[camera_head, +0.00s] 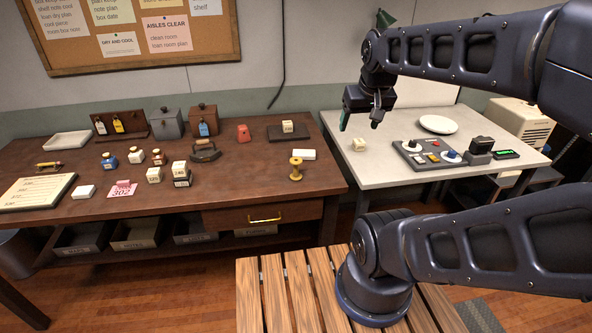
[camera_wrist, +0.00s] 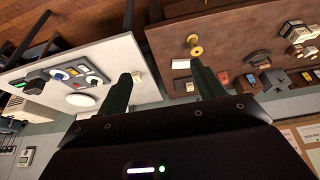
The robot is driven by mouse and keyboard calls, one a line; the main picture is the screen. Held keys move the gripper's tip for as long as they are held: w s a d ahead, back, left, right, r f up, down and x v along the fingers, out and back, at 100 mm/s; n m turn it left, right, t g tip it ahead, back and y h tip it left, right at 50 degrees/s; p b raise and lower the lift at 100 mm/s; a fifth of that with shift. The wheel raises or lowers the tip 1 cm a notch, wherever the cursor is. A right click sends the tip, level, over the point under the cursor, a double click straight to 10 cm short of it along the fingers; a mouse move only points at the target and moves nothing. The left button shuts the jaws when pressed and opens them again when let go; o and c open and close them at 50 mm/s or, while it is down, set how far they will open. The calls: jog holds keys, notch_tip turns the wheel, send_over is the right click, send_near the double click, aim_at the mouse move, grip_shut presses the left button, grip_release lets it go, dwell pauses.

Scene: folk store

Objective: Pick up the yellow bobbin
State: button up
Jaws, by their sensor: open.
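The yellow bobbin (camera_head: 296,169) stands upright near the right end of the brown wooden table (camera_head: 240,186). It also shows in the wrist view (camera_wrist: 195,46), beyond the tip of one finger and apart from it. My gripper (camera_head: 361,117) is open and empty, raised above the left part of the white table, to the right of the bobbin and higher. Both dark green fingers show spread apart in the wrist view (camera_wrist: 160,85).
A white block (camera_head: 304,155) lies just behind the bobbin. A black iron (camera_head: 205,151) and several small bottles and blocks stand to its left. The white table (camera_head: 400,160) holds a cream block (camera_head: 359,144), a control panel (camera_head: 428,153) and a plate (camera_head: 438,124).

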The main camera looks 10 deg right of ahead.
jog(key=w+a+f+m+g+h, duration=0.1)
jog(key=w+a+f+m, duration=0.2)
jog(key=w+a+f, duration=0.4)
jog(key=w+a+f+m+h, duration=0.1)
jog(key=w+a+f+m, duration=0.2)
jog(key=w+f, duration=0.35)
jog(key=w+a+f+m+g+h, duration=0.1)
jog(key=w+a+f+m, duration=0.3)
jog(key=w, duration=0.5)
jog(key=shift+w+a+x, duration=0.1)
jog(key=shift+a+x, duration=0.05)
jog(key=shift+x, duration=1.8)
jog(key=shift+w+a+x, duration=0.15)
jog(key=shift+x, duration=1.75)
jog(key=shift+w+a+x, duration=0.1)
jog(key=shift+a+x, duration=0.1)
jog(key=shift+x, duration=1.75)
jog(key=c, duration=1.1)
jog(key=shift+o, duration=0.2)
jog(key=shift+t, duration=0.3)
